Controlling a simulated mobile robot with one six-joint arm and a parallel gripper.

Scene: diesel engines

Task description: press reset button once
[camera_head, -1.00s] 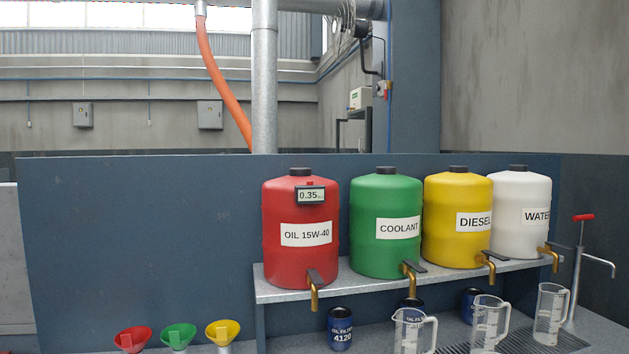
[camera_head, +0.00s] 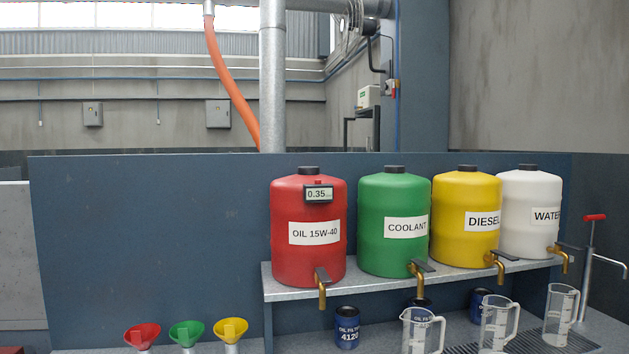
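A small dark meter (camera_head: 318,194) is on the upper front of the red oil drum (camera_head: 308,255), labelled OIL 15W-40. Its display reads 0.35. A small red button (camera_head: 318,183) sits on top of the meter; no label on it can be read. My gripper does not show in the head view.
Green coolant (camera_head: 393,255), yellow diesel (camera_head: 466,250) and white water (camera_head: 530,240) drums stand beside the red one on a grey shelf (camera_head: 300,293), with brass taps. Below are blue oil filters (camera_head: 347,330), clear jugs (camera_head: 560,315) and coloured funnels (camera_head: 186,333).

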